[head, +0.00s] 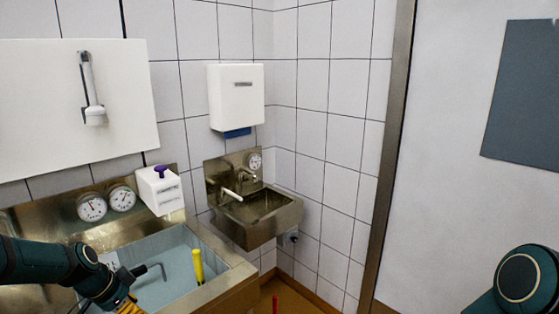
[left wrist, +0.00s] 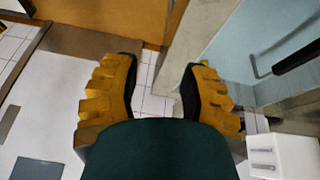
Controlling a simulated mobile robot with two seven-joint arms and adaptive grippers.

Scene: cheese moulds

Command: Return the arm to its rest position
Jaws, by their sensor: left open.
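My left arm comes in from the left in the head view, dark teal, reaching over the near edge of the steel sink basin (head: 165,283). Its yellow gripper (head: 130,306) is cut off by the bottom edge there. In the left wrist view the two ridged yellow fingers of my left gripper (left wrist: 158,75) stand wide apart with nothing between them. Only a rounded dark teal part of my right arm shows at the lower right of the head view; its gripper is out of frame.
A yellow-handled tool (head: 198,267) and a bent rod (head: 152,270) are in the basin. A white box with a purple knob (head: 164,190) and two dials (head: 107,203) stand behind it. A small steel hand sink (head: 262,210) hangs in the corner under a white dispenser (head: 236,96).

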